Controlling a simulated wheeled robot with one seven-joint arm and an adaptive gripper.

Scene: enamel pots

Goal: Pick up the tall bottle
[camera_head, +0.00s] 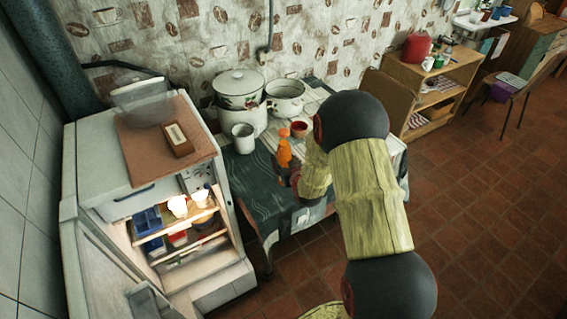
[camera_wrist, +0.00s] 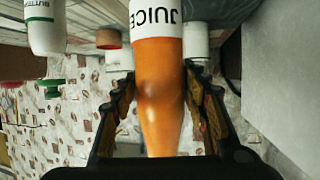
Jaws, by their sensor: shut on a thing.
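The tall bottle (camera_head: 284,153) is orange and stands near the middle of the table in the head view, beside a small red cup. In the wrist view the bottle (camera_wrist: 163,85) shows a white band lettered "JUICE". My gripper (camera_wrist: 161,108) has one finger on each side of the orange body and is shut on it. In the head view my gripper (camera_head: 291,179) is at the bottle's lower part and partly hidden by my arm. The bottle's base is hidden there, so I cannot tell whether it touches the table.
The table (camera_head: 262,205) has a dark patterned cloth. A white lidded pot (camera_head: 239,90), an open pot (camera_head: 285,98), a pale mug (camera_head: 243,138) and the red cup (camera_head: 299,129) stand near the bottle. An open fridge (camera_head: 95,175) is at left, a wooden shelf (camera_head: 440,75) at right.

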